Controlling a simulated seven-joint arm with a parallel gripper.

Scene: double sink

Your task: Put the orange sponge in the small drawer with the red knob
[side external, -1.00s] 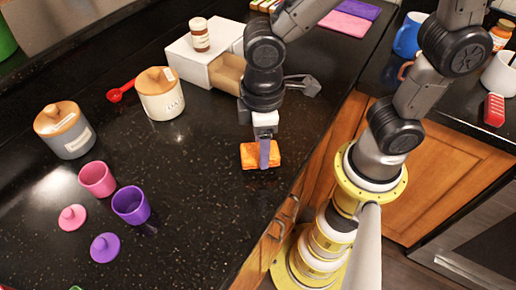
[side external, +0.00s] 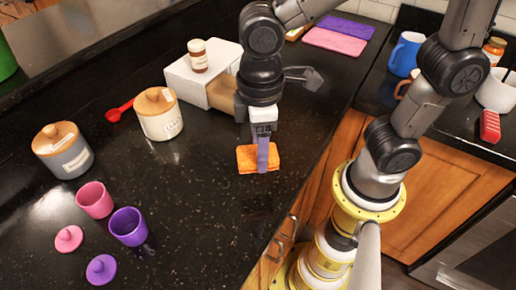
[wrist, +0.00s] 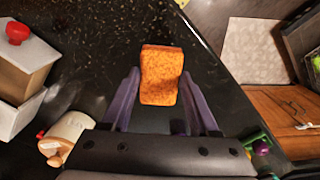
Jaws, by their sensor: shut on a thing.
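The orange sponge (side external: 246,159) is between the purple fingers of my gripper (side external: 263,166), which is shut on it. In the wrist view the sponge (wrist: 161,75) stands out past the fingertips, over the dark counter. It seems to be a little above the counter, but the gap is hard to judge. The small drawer (side external: 222,94) is pulled out of a white box (side external: 178,72), behind and left of my gripper. My arm hides part of it. The red knob (wrist: 17,31) shows at the top left of the wrist view.
A small lidded jar (side external: 198,57) stands on the white box. Left are a white canister (side external: 160,118), a grey canister (side external: 64,155), a red scoop (side external: 119,111), a pink cup (side external: 95,200) and a purple cup (side external: 128,228). The counter around the sponge is clear.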

